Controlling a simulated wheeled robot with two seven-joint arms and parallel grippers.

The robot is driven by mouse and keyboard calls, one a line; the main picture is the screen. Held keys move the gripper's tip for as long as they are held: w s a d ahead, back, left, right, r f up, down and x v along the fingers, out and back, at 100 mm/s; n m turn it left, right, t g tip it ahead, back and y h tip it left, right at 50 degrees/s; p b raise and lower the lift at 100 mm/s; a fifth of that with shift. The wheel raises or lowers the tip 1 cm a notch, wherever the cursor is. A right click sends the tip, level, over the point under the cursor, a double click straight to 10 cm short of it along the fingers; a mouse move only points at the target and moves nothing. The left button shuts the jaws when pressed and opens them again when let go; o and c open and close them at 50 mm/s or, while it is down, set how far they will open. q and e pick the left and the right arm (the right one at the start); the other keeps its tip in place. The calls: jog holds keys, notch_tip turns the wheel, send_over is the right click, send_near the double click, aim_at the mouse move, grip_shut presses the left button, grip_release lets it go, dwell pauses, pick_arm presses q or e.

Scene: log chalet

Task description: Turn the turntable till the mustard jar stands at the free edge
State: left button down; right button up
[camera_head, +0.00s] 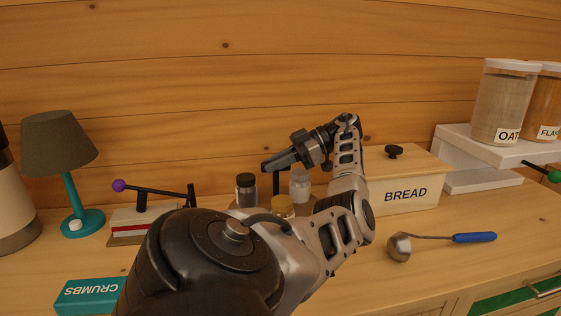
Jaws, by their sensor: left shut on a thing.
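The turntable (234,207) shows only as a small strip of brown edge among the jars; my left arm hides most of it. A jar with a yellow lid (282,204), which looks like the mustard jar, stands at the near side, partly behind my arm. A dark-lidded jar (246,192) stands to its left, and a pale jar (299,187) stands behind it to the right. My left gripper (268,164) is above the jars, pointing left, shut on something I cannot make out. My right gripper is out of view.
A bread box (405,195) stands to the right, with a ladle (400,247) in front. A lamp (70,190) and a purple-knobbed lever device (142,222) stand left. A teal crumbs box (92,294) lies near. Oat jar (502,105) and shelf are far right.

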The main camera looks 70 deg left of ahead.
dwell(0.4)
pick_arm(q)
jog(key=c, duration=1.4)
grip_release()
jog(key=shift+s, duration=0.1)
jog(key=shift+o, duration=0.2)
